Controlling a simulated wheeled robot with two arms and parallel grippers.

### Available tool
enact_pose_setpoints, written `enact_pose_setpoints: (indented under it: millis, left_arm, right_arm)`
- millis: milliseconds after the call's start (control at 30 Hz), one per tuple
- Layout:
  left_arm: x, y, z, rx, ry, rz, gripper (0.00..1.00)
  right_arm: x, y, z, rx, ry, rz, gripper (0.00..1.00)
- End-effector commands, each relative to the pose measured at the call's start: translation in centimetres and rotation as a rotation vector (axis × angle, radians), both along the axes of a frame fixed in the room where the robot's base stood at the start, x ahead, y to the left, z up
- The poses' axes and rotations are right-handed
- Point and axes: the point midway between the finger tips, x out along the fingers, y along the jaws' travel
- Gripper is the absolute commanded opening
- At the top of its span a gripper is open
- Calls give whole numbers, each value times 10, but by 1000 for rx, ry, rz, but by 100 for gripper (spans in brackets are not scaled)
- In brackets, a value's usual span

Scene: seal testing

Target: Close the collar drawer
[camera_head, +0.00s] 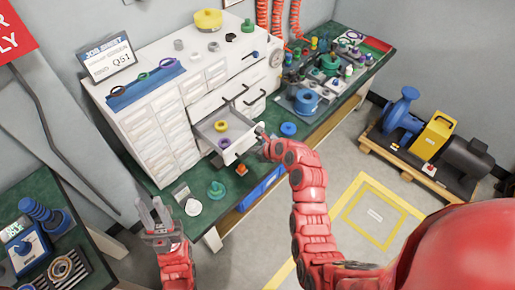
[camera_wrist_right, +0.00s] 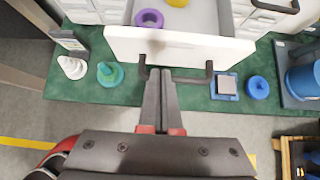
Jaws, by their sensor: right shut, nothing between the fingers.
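The collar drawer (camera_head: 206,135) stands pulled out from the white cabinet (camera_head: 185,85), with a yellow ring (camera_head: 221,125) and a purple ring (camera_head: 224,143) inside. In the right wrist view its white front (camera_wrist_right: 200,46) and dark bar handle (camera_wrist_right: 190,77) show, with the purple ring (camera_wrist_right: 149,18) and part of the yellow one behind. My right gripper (camera_head: 261,133) is shut and empty at the drawer front. In the wrist view its fingertips (camera_wrist_right: 165,72) overlap the handle; contact is unclear.
The green bench top (camera_head: 170,198) holds a green part (camera_head: 216,190), a white part (camera_head: 191,206) and a blue ring (camera_head: 288,129) near the drawer. A blue block (camera_head: 305,101) and several small parts stand to the right. A pump on a pallet (camera_head: 410,150) is on the floor.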

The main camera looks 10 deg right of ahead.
Motion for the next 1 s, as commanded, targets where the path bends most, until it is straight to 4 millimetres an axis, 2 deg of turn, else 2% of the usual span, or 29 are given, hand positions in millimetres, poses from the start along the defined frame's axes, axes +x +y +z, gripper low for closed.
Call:
enact_pose_setpoints:
  millis: [200, 400, 1000]
  left_arm:
    - [0, 0, 8, 0, 0, 0, 28]
    - [0, 0, 10, 0, 0, 0, 28]
    - [0, 0, 11, 0, 0, 0, 28]
  right_arm:
    - [16, 12, -17, -1, 0, 2, 0]
    - [23, 17, -28, -1, -2, 0, 0]
    - [28, 20, -30, -1, -1, 0, 0]
